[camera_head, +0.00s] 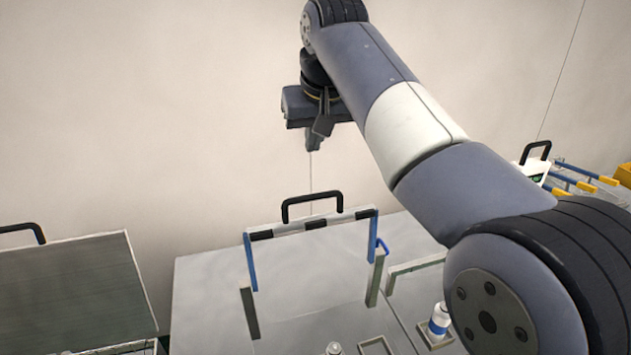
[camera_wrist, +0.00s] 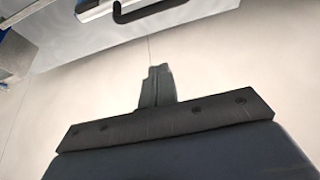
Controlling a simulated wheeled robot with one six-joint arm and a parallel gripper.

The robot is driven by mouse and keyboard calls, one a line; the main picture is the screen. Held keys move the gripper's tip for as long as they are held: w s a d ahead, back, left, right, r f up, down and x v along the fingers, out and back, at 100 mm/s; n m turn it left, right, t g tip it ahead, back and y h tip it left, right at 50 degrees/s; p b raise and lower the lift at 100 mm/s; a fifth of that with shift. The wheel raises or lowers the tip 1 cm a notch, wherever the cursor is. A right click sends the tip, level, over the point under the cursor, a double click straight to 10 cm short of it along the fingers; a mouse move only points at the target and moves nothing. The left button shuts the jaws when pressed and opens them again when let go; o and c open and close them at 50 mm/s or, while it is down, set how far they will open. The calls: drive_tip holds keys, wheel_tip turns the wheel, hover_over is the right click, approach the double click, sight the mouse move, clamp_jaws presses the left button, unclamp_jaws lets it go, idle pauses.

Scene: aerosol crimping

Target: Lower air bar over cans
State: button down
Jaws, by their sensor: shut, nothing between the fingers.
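The air bar (camera_head: 333,220) is a pale bar with dark blocks, a black handle (camera_head: 312,197) on top and blue side arms. It stands raised between two grey-green posts over the middle table. My gripper (camera_head: 313,146) is above the handle and apart from it, pointing down, fingers together and empty. The shut fingers (camera_wrist: 157,72) also show in the wrist view, with a black handle (camera_wrist: 146,8) at the top edge. A small can top (camera_head: 333,348) shows at the bottom edge of the head view; any others there are out of frame.
A white can with a blue band (camera_head: 438,320) stands at the right beside a low grey frame. A large grey lid (camera_head: 75,290) with its own black handle is at the left. Yellow-ended blue bars (camera_head: 585,178) lie at the far right. A pale wall closes the back.

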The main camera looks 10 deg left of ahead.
wheel_tip(320, 180, down, 9)
drive_tip(key=p, duration=0.1)
drive_tip(key=shift+f, duration=0.15)
idle(0.4)
drive_tip(key=shift+f+b, duration=0.15)
drive_tip(key=shift+b, duration=0.2)
